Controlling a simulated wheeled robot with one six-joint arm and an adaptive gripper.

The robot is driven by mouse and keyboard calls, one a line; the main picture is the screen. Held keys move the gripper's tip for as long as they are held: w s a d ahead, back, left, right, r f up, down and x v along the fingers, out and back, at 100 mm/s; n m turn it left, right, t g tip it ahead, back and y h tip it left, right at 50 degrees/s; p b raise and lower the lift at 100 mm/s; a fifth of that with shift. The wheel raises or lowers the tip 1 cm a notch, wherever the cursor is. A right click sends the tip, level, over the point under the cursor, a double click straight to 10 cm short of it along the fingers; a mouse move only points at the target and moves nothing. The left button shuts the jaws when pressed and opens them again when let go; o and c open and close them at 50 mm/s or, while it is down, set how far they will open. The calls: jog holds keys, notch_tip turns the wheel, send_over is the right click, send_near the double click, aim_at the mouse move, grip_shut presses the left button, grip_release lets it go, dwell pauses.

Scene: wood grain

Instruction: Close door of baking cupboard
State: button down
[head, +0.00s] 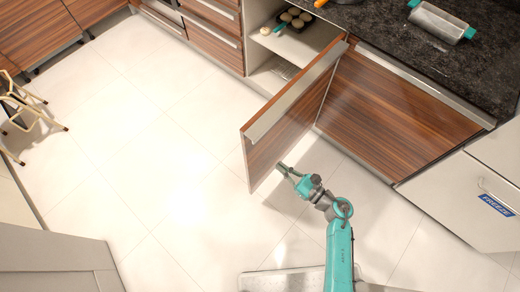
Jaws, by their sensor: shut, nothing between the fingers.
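A closed wood-grain front (395,105) lies right of the door, then a white freezer (475,195). A dark counter (440,55) holds a teal-handled roller (440,22). The pale floor (140,150) left of the door is clear. Stools (22,108) stand far left.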

jog(key=x, duration=1)
jog(key=shift+w+a, duration=0.15)
jog(key=shift+a, duration=0.05)
